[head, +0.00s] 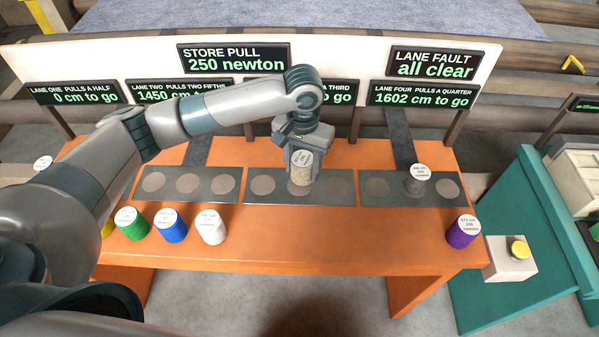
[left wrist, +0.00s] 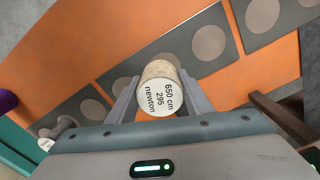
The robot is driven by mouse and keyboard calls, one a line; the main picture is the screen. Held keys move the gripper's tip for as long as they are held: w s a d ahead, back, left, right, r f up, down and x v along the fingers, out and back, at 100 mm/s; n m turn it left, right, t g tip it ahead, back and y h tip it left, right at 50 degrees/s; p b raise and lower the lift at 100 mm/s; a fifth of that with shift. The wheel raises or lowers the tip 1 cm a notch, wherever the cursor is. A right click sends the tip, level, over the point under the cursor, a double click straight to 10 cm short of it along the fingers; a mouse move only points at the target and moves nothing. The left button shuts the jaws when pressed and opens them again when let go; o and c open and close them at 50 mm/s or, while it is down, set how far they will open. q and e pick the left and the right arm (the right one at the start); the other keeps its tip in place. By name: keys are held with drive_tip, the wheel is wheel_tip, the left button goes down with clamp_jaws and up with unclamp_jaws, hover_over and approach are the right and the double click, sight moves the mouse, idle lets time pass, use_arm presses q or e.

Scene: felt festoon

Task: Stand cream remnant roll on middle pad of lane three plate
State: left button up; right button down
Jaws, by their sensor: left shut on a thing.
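My left gripper (head: 301,163) is shut on the cream remnant roll (head: 301,172), which is upright with its white label on top. The left wrist view shows the roll (left wrist: 160,92) between both fingers, its label reading 650 cm, 295 newton. The roll is at the middle pad of the lane three plate (head: 322,198), the grey plate at the centre, and hides part of that pad. I cannot tell whether its base touches the pad. The plate's left pad (head: 263,185) and right pad (head: 340,187) are bare. My right gripper is not in view.
Green (head: 126,222), blue (head: 170,226) and white (head: 211,227) rolls stand along the orange table's (head: 300,240) front edge; a purple roll (head: 462,231) stands at right. A grey roll (head: 415,181) stands on the lane four plate's middle pad. Lane signs rise behind.

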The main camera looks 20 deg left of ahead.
sight(299, 176)
use_arm(q)
drive_tip(key=shift+w+a+f, duration=0.25)
drive_tip(key=shift+a+f, duration=0.05)
drive_tip(key=shift+a, duration=0.15)
drive_tip(key=shift+f, duration=0.1)
drive_tip(key=shift+f+p, duration=0.55)
drive_tip(key=shift+f, duration=1.4)
drive_tip(key=o, duration=1.2)
drive_tip(key=shift+f, duration=0.1)
